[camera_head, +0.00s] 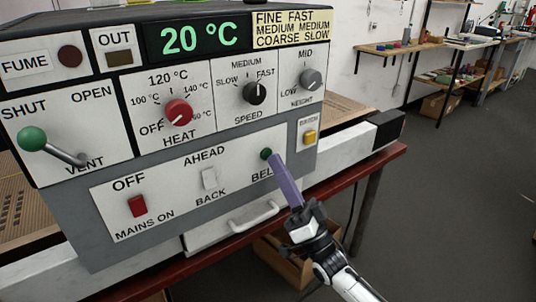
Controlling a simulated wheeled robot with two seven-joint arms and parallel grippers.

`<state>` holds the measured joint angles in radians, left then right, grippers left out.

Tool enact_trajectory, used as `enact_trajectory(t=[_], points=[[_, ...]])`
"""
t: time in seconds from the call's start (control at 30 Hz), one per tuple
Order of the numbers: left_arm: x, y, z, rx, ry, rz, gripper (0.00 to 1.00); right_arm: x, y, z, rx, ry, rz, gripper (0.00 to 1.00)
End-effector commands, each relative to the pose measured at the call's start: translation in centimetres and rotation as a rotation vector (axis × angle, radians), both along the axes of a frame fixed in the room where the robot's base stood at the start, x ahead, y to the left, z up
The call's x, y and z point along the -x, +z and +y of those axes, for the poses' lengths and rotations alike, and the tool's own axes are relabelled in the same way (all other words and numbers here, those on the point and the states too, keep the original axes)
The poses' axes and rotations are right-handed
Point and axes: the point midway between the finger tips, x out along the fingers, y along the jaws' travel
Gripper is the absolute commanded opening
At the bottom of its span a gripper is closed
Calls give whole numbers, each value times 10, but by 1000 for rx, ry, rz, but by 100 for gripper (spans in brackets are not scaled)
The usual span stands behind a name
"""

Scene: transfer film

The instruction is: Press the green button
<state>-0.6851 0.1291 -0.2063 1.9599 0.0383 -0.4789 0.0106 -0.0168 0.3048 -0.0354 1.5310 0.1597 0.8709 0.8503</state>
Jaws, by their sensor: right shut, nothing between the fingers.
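The small round green button (266,154) sits on the lower white strip of the machine's front panel (75,216), just above the partly covered "BEL" label. My right gripper (276,159) comes in from the lower right. Its long purple fingers are shut together, with nothing seen between them. The fingertips are right beside the green button, at its lower right in the picture. I cannot tell whether they touch it. The fingers hide the end of the label. My left gripper is not in view.
The panel also has a green-knobbed vent lever (32,139), a red heat knob (178,113), a red mains switch (137,206), a white ahead/back switch (209,179) and a yellow button (310,137). A drawer handle (254,216) is below. A red-edged table (387,158) bears the machine.

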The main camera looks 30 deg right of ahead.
Motion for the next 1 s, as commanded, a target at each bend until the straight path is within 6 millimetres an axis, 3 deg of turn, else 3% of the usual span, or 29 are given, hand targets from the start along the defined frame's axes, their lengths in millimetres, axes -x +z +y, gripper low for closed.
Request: enact_trajectory(t=[0.17,0.7,1.0], points=[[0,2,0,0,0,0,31,3,1,0,0,0,0,0],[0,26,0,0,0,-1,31,54,1,-4,0,-1,1,0],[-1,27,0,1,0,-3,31,60,0,-5,-1,0,-1,0]])
